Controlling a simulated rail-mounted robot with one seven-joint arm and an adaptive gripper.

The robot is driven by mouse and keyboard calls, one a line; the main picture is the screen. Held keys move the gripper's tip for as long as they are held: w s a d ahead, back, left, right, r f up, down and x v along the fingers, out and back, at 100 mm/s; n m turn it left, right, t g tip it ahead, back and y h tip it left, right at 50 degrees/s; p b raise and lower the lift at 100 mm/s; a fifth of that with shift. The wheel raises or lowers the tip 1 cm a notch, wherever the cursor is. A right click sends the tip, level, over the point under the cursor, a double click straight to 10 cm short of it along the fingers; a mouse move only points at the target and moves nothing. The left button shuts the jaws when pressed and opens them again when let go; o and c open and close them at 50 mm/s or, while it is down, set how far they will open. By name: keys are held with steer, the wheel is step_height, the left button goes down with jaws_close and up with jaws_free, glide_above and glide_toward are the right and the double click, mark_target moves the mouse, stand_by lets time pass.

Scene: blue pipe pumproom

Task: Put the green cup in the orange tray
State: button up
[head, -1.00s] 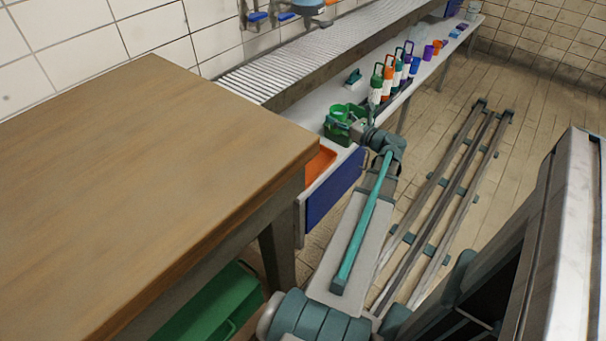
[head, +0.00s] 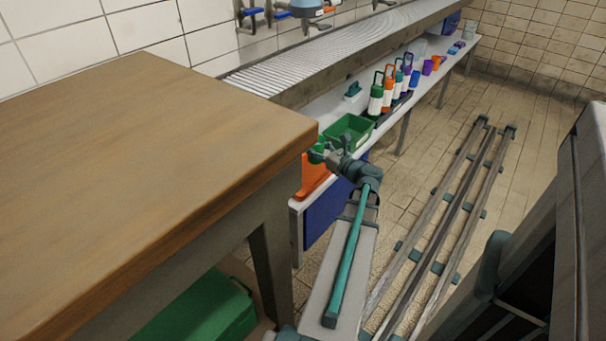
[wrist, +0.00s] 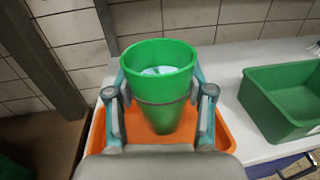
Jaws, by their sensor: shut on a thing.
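The green cup (wrist: 158,95) is upright between the two fingers of my gripper (wrist: 160,100) in the wrist view. The fingers are shut on its sides, and something pale shows inside it. The orange tray (wrist: 222,130) lies below and behind the cup in that view; whether the cup touches its floor I cannot tell. In the head view the cup (head: 317,152) shows at the tip of my gripper (head: 330,153), above the orange tray (head: 313,178), which is partly hidden by the wooden table corner and my gripper.
A green tray (head: 349,128) stands on the white bench beside the orange tray, to the right in the wrist view (wrist: 285,100). Several handled bottles (head: 388,90) stand farther along the bench. The wooden table (head: 150,170) is close on the left.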

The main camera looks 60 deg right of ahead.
steer(key=w+a+f, duration=0.1)
steer(key=w+f+b, duration=0.1)
steer(key=f, duration=0.1)
steer(key=w+a+f+b, duration=0.1)
steer(key=f, duration=0.1)
steer(key=shift+a+f, duration=0.15)
steer(key=shift+a, duration=0.2)
step_height(320, 180, down, 4)
steer(key=b, duration=0.2)
steer(key=shift+w+a+r+b, duration=0.1)
steer(key=shift+r+b, duration=0.15)
steer(key=shift+b, duration=0.1)
steer(key=shift+r, duration=0.1)
steer(key=o, duration=1.3)
steer(key=shift+o, duration=0.2)
steer(key=shift+s, duration=0.2)
steer(key=s+a+p, duration=0.2)
steer(key=s+p, duration=0.2)
steer(key=s, duration=0.7)
steer(key=shift+s+a, duration=0.2)
